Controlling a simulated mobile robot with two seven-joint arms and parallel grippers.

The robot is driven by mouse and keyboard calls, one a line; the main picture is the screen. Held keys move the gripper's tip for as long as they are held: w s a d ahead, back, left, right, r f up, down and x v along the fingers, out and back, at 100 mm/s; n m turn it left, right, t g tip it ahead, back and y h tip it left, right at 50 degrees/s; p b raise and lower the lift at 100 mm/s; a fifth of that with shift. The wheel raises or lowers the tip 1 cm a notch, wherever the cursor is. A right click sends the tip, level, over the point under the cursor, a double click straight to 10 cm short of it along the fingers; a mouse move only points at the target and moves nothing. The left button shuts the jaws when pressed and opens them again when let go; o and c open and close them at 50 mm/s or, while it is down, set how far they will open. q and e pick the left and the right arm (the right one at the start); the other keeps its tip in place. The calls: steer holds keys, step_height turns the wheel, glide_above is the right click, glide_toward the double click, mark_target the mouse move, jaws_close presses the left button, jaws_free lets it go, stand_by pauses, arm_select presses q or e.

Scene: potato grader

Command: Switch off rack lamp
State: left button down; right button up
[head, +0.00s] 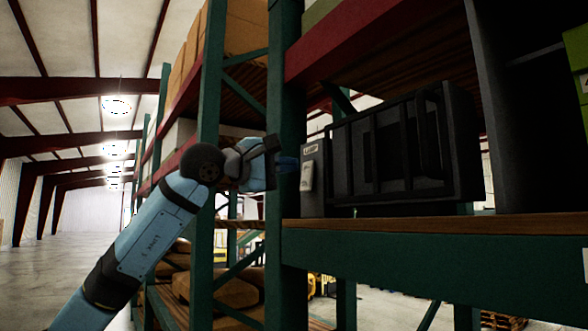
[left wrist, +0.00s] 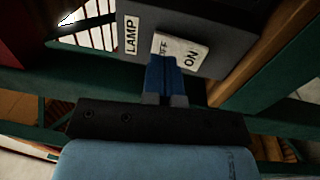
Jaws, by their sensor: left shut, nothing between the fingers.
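A dark switch box labelled LAMP (head: 313,180) stands on the rack shelf beside the green upright. It carries a white rocker switch (head: 306,176); in the left wrist view the rocker (left wrist: 182,52) shows the word ON at its right end, and the lettering at its other end is partly hidden. My left gripper (head: 287,164) is shut and empty, with its blue fingertips (left wrist: 165,75) at the lower edge of the rocker. I cannot tell whether they touch it. The lamp itself is not clearly seen. My right gripper is not in view.
A large black crate (head: 400,148) stands on the shelf right of the switch box. The green rack upright (head: 287,235) is close beside my left gripper. The shelf's green beam (head: 430,260) runs below. An open aisle lies at the left.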

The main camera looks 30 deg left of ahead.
arm_select(q)
steer(key=s+a+r+b, duration=0.2)
steer(key=s+a, duration=0.2)
steer(key=s, duration=0.6)
steer(key=shift+s, duration=0.4)
steer(key=shift+w+a, duration=0.1)
steer(key=shift+a, duration=0.05)
